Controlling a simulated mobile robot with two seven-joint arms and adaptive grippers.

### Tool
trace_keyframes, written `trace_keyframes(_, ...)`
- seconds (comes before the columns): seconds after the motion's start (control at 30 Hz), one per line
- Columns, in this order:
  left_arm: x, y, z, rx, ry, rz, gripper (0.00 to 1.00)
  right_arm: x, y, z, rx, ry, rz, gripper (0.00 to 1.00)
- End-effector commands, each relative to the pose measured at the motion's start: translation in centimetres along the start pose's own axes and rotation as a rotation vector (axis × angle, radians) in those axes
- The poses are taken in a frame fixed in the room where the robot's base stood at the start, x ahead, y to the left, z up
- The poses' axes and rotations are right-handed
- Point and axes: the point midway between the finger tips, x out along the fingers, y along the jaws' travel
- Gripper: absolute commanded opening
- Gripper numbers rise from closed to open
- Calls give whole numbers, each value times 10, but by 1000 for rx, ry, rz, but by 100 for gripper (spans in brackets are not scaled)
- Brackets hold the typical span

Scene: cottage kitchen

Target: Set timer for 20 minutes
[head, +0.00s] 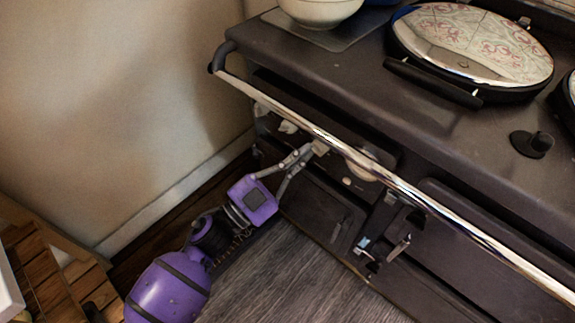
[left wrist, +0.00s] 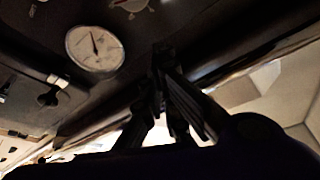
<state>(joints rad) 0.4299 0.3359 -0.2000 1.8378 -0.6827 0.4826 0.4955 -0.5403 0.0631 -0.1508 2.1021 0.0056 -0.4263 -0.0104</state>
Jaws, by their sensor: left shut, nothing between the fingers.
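My left gripper (head: 317,148) is shut and empty, its fingertips close to the front panel of the dark range cooker (head: 320,205), below the chrome rail. I cannot tell whether they touch the panel. A round pale dial (head: 368,163) is on that panel, right of the fingertips and partly hidden by the rail. In the left wrist view a white round dial (left wrist: 95,48) with a dark needle is left of the dark fingers (left wrist: 163,60). No minute markings are readable. My right gripper is out of view.
The chrome rail (head: 310,126) runs along the cooker front, above my left gripper. A latch (head: 385,245) sticks out from the oven doors. A lidded hotplate (head: 475,45) and a bowl (head: 320,8) are on top. A wooden slatted item (head: 45,275) is at lower left.

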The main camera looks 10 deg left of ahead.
Motion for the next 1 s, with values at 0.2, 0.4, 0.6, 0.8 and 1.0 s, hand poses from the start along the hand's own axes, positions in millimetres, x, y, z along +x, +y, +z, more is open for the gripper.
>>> trace_keyframes(0.2, 48, 0, -1, -2, 3, 0, 0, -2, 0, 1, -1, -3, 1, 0)
trace_keyframes(0.4, 35, 2, 31, -4, -5, 0, 0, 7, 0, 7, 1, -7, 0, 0)
trace_keyframes(0.6, 32, 1, 39, -3, -2, 0, 0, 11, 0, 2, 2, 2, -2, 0)
trace_keyframes(0.8, 32, 1, 39, -2, -2, 0, 0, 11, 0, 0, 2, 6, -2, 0)
trace_keyframes(1.0, 31, -1, 41, -43, -3, -13, 0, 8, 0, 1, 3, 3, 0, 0)
